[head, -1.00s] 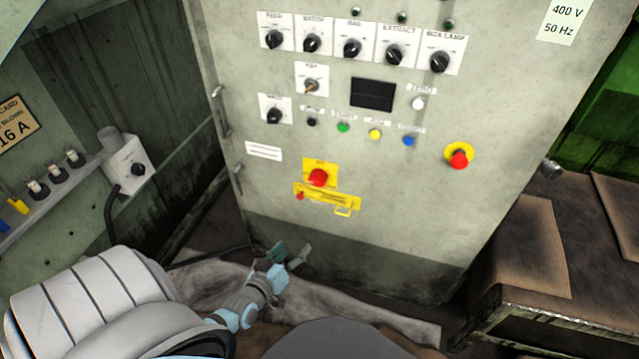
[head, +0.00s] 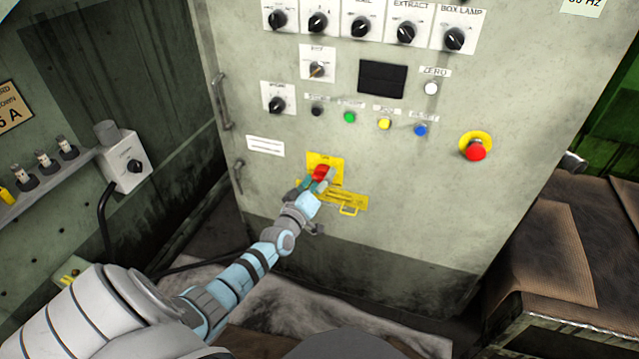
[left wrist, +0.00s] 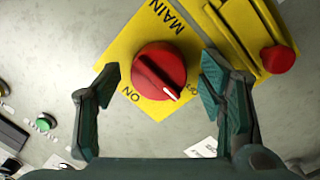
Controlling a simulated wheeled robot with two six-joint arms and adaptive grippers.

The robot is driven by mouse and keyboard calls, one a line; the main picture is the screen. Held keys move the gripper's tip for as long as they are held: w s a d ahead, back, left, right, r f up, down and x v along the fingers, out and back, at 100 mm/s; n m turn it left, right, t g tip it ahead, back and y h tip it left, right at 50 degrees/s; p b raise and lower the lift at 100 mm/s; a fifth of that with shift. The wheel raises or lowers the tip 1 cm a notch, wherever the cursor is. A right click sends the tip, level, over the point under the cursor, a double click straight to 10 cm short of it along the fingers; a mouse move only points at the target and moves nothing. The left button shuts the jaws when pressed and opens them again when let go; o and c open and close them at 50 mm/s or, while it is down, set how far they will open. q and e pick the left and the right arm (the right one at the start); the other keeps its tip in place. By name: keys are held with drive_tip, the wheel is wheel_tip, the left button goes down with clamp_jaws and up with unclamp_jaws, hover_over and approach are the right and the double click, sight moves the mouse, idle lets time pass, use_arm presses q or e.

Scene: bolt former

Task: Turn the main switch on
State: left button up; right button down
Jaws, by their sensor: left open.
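The main switch is a red rotary knob (head: 320,172) on a yellow plate (head: 324,159) low on the grey cabinet front. In the left wrist view the knob (left wrist: 159,70) shows large, with MAIN, ON and OFF lettering on its plate. Its white pointer mark is turned toward the OFF lettering. My left gripper (head: 318,181) is at the switch and partly covers it in the head view. In the left wrist view the open fingers of my left gripper (left wrist: 159,78) stand on either side of the knob, with gaps on both sides. My right gripper is not in view.
A yellow hasp bar (head: 348,197) with a red piece (left wrist: 278,59) sits beside the switch plate. A red emergency stop button (head: 475,150), several coloured buttons and black selector knobs are on the cabinet. A grey box with a knob (head: 128,163) stands at left.

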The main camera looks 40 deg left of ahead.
use_arm(q)
drive_tip(key=c, duration=1.2)
drive_tip(key=shift+o, duration=0.2)
